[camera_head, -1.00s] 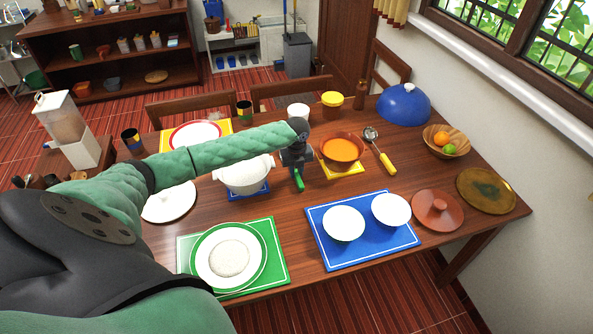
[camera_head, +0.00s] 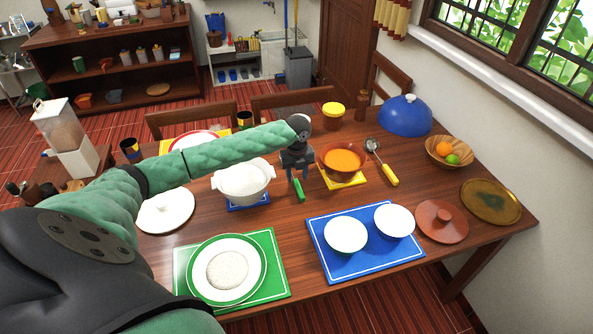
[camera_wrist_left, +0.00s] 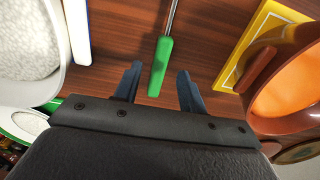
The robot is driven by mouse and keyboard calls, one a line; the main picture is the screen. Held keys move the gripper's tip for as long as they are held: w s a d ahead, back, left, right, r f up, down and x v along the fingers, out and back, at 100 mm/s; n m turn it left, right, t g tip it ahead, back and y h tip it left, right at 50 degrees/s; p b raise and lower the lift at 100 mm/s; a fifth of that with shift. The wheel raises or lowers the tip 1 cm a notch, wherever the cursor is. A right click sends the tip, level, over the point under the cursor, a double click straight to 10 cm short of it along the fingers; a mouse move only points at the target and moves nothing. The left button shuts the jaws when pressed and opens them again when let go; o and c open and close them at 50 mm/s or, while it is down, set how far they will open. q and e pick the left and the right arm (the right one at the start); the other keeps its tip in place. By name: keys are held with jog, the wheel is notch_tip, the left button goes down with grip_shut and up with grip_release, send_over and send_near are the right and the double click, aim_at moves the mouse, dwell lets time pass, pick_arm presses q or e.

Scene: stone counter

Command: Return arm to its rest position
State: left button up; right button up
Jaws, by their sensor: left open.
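My left arm (camera_head: 225,152) reaches across the wooden table from the left. Its gripper (camera_head: 297,168) is open and empty beside the white pot of rice (camera_head: 243,186). In the left wrist view, the gripper's two dark fingers (camera_wrist_left: 160,72) are apart. A green-handled utensil (camera_head: 299,191) lies beneath the gripper; its handle (camera_wrist_left: 158,68) shows between the fingers in the wrist view, and the gripper is not closed on it. My right gripper is not in view.
The brown pot of orange soup (camera_head: 342,158) stands right of the gripper. Two white bowls (camera_head: 345,236) sit on a blue mat (camera_head: 370,257) in front. A white lid (camera_head: 165,211) lies at left under my arm.

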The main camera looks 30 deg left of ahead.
pick_arm(q)
notch_tip(320, 180, up, 3)
jog(key=shift+s+f+b, duration=0.1)
jog(key=shift+f+b, duration=0.05)
jog(key=shift+b, duration=0.25)
jog(key=shift+r, duration=0.6)
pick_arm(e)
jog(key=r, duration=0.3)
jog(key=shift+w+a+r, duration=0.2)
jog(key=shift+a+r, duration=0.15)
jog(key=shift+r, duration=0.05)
pick_arm(q)
jog(key=shift+r, duration=0.1)
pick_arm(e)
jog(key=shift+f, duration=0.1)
